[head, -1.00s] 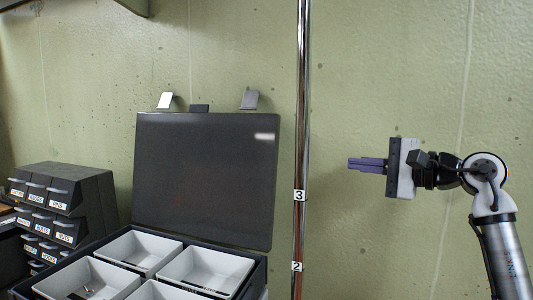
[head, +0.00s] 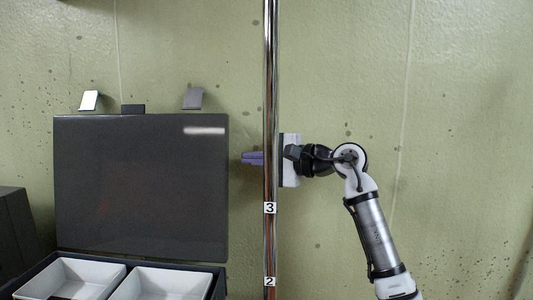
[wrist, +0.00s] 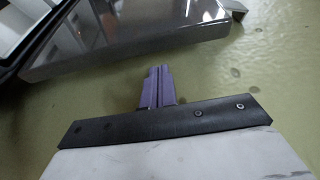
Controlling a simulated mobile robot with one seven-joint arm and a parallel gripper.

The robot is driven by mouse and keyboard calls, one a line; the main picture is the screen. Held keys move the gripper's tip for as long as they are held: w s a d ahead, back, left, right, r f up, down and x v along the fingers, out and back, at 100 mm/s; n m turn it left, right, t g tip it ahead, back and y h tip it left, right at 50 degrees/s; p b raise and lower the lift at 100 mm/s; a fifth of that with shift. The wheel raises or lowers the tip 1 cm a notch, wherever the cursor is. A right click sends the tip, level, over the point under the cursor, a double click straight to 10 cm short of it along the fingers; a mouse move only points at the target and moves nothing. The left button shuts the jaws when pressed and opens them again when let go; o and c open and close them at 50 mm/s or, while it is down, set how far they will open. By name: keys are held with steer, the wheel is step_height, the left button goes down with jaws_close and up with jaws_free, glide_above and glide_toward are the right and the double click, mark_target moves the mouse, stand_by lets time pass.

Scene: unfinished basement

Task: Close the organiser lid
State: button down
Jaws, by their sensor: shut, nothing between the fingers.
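The organiser lid (head: 140,185) is a dark, glossy panel standing open and upright at the back of the organiser. It has a small tab at the middle of its top edge and two metal latches, one on each side of it. The organiser base (head: 222,284) below it holds white bins. My gripper (head: 246,158) is to the right of the lid, at the height of its upper half, pointing left. Its purple fingers are together and empty, and appear apart from the lid. In the wrist view the fingers (wrist: 158,88) point toward the lid (wrist: 130,35).
A shiny vertical pole (head: 270,100) with number labels stands in front of my gripper in the head view. A dark drawer cabinet (head: 18,230) is at the left edge. The green wall is behind everything. White bins (head: 165,282) sit open in the organiser.

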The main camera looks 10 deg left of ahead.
steer(key=shift+p+x, duration=0.55)
steer(key=shift+x, duration=1.6)
steer(key=shift+s, duration=0.1)
steer(key=shift+s+f+b, duration=0.1)
steer(key=shift+s+b, duration=0.1)
steer(key=shift+b, duration=0.35)
steer(key=s+r+n+y+b, duration=0.1)
steer(key=s+n+b, duration=0.3)
steer(key=s+b, duration=0.4)
steer(key=shift+s+d+r, duration=0.25)
steer(key=shift+s+d, duration=0.05)
steer(key=shift+s, duration=0.35)
steer(key=shift+r, duration=0.15)
step_height(320, 180, up, 20)
steer(key=p, duration=0.1)
